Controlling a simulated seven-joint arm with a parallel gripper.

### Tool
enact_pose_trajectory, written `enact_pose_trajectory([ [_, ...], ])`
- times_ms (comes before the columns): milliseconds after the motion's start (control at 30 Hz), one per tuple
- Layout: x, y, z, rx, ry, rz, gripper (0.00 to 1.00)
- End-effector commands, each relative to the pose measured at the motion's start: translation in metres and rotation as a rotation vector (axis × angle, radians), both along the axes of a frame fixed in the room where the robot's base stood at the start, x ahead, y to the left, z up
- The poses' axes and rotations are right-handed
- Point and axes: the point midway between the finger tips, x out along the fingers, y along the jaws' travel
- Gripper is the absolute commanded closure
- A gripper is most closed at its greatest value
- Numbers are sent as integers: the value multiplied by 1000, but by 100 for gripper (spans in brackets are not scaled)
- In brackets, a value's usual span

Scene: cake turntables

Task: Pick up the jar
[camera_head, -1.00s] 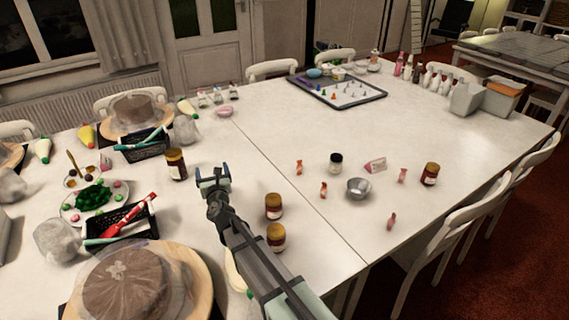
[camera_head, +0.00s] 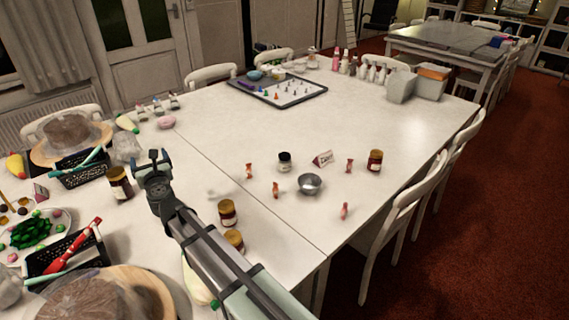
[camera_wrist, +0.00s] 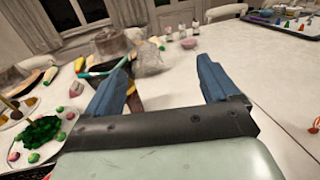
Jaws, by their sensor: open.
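Several jars with yellowish lids and dark red-brown contents stand upright on the white table. In the head view one jar (camera_head: 120,183) is just left of my gripper (camera_head: 152,160). Two more, a jar (camera_head: 227,212) and a nearer jar (camera_head: 235,241), stand right of my arm. Another jar (camera_head: 375,160) is at the far right, and a small dark-lidded jar (camera_head: 284,162) is mid-table. My gripper is open and empty. In the wrist view my gripper (camera_wrist: 165,75) has its fingers wide apart, with part of a jar (camera_wrist: 134,100) showing beside the left finger, mostly hidden.
A metal bowl (camera_head: 310,184) and small orange figures stand among the right-hand jars. A tray (camera_head: 280,90) is at the back.

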Motion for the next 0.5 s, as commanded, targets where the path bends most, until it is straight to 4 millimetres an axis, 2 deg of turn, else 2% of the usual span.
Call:
enact_pose_trajectory([
  [500, 6, 16, 13, -163, -153, 105, 12],
])
